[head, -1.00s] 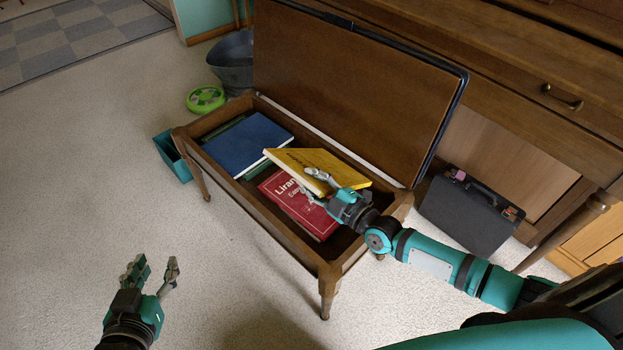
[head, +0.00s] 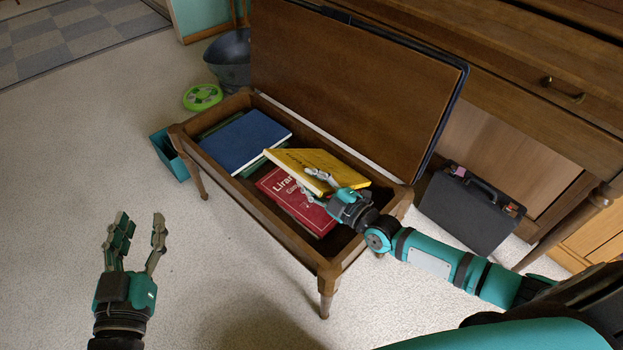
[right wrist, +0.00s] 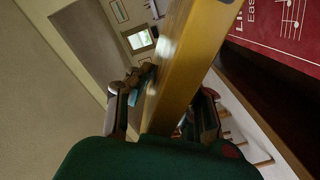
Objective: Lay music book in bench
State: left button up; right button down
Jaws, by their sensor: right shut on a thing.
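The piano bench (head: 254,227) stands with its lid (head: 350,85) raised and its compartment open. My right gripper (head: 318,187) is over the compartment, shut on the near edge of a yellow music book (head: 300,160). The yellow book is tilted above the other books; whether it touches them I cannot tell. In the right wrist view the yellow book (right wrist: 188,70) runs between the fingers. A red book (head: 290,199) lies in the compartment below it, and a blue book (head: 247,141) lies at the left. My left gripper (head: 140,232) is open and empty over the carpet.
A black case (head: 468,212) stands on the floor right of the bench, by the piano (head: 540,65). A teal bin (head: 170,155), a green round object (head: 203,97) and a dark bucket (head: 230,62) are left of the bench. The carpet at left is clear.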

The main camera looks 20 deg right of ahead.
jog(key=c, duration=1.2)
grip_release()
jog(key=shift+s, duration=0.1)
jog(key=shift+s+d, duration=0.15)
jog(key=shift+s, duration=0.05)
jog(key=v, duration=1.1)
jog(key=shift+s+d, duration=0.1)
jog(key=shift+s, duration=0.05)
